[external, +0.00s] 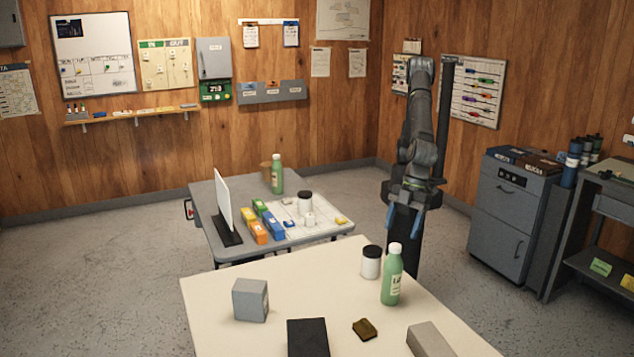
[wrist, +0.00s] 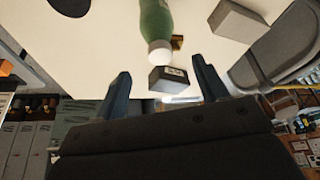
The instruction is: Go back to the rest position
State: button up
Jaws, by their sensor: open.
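My gripper (external: 403,221) hangs with its two blue fingers apart and nothing between them, in front of the arm's dark column in the external view. It appears behind the far edge of the cream table (external: 215,310). In the wrist view my gripper (wrist: 163,84) is also open and empty. Beyond the fingertips there, a green bottle with a white cap (wrist: 155,22), a dark block (wrist: 168,80) and a grey block (wrist: 236,20) show on the pale table top. No contact with any object is visible.
The cream table also bears a white jar with a dark lid (external: 371,262), a grey cube (external: 250,300) and a small brown piece (external: 365,329). A grey table (external: 205,200) behind it holds a white panel, coloured boxes and another bottle (external: 277,175). Grey cabinets (external: 505,220) stand right.

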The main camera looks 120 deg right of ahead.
aim_at(396, 245)
jog(key=x, duration=0.8)
jog(key=shift+w+f, duration=0.15)
jog(key=shift+f, duration=0.05)
jog(key=shift+w+a+f, duration=0.15)
notch_tip(396, 245, up, 10)
jog(key=shift+w+f, duration=0.1)
jog(key=shift+w, duration=0.05)
jog(key=w+d+m+h, duration=0.15)
jog(key=w+d, duration=0.35)
jog(key=d, duration=0.6)
jog(key=w+d+m, duration=0.3)
jog(key=w+d, duration=0.3)
jog(key=d, duration=0.5)
jog(key=w+d+m+h, duration=0.15)
jog(key=w+d, duration=0.35)
jog(key=d, duration=0.6)
jog(key=s+d+m, duration=0.2)
jog(key=d+m, duration=0.1)
jog(key=d, duration=1)
jog(key=s+d+m+h, duration=0.1)
jog(key=s+d+m, duration=0.1)
jog(key=d, duration=1.1)
jog(key=s+d+m+g+h, duration=0.1)
jog(key=s+d+m, duration=0.2)
jog(key=d, duration=1.1)
jog(key=shift+s+r+m, duration=0.25)
jog(key=shift+r+m, duration=0.05)
jog(key=shift+r, duration=0.1)
